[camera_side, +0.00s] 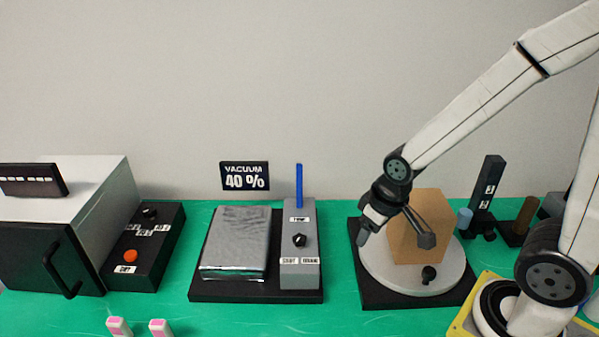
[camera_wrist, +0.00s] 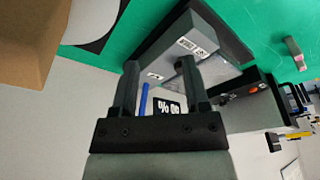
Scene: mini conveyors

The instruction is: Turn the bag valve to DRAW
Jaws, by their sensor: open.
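The bag valve is a black knob (camera_side: 299,240) on the front of a grey box (camera_side: 311,214), with small white labels below it that seem to read SHUT and DRAW. Its pointer direction is too small to tell. A blue lever (camera_side: 299,185) stands up at the back of the box; it also shows in the wrist view (camera_wrist: 143,100). A silvery bag (camera_side: 237,240) lies left of the box. My gripper (camera_side: 395,238) is open and empty, to the right of the valve and apart from it. In the wrist view, its fingers (camera_wrist: 156,75) partly cover the grey box (camera_wrist: 200,32).
A sign (camera_side: 245,176) reads VACUUM 40 %. A cardboard box (camera_side: 419,227) stands on a round turntable (camera_side: 385,280) close behind my gripper. A black control box (camera_side: 150,240) with an orange button and a grey oven-like unit (camera_side: 50,260) stand at the left.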

